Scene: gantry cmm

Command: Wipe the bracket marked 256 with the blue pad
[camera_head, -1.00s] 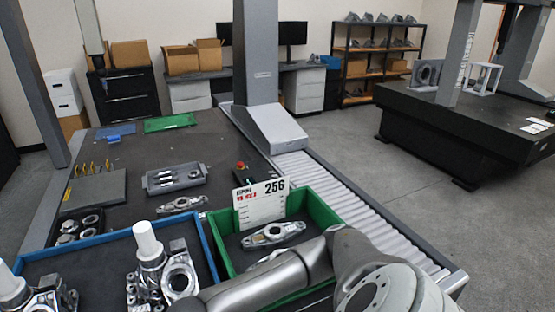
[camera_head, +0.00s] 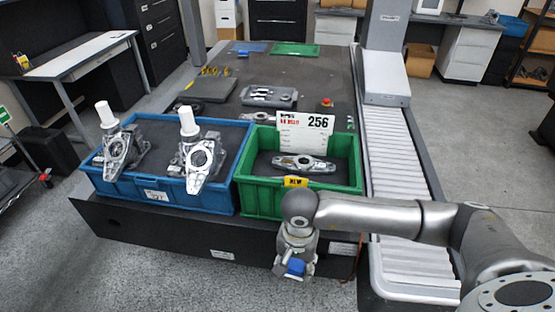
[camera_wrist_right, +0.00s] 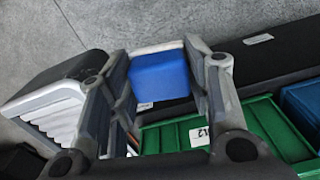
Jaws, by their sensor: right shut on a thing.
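The bracket (camera_head: 303,163) is a silver metal part lying flat in the green bin (camera_head: 245,203), below an upright white card marked 256 (camera_head: 306,133). My right gripper (camera_head: 294,269) hangs in front of the bin, below its rim, pointing down and clear of the bracket. It is shut on a blue pad (camera_head: 296,267), which shows between the two fingers in the right wrist view (camera_wrist_right: 160,76). The bracket does not show in the wrist view, where only part of the green bin (camera_wrist_right: 265,122) is seen. My left gripper is not in view.
A blue bin (camera_head: 160,198) with silver brackets and white-capped posts stands left of the green bin. A roller conveyor (camera_head: 385,150) runs along the right. Behind the bins are a grey tray (camera_head: 269,97), a green mat (camera_head: 296,50) and a blue item (camera_head: 249,47).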

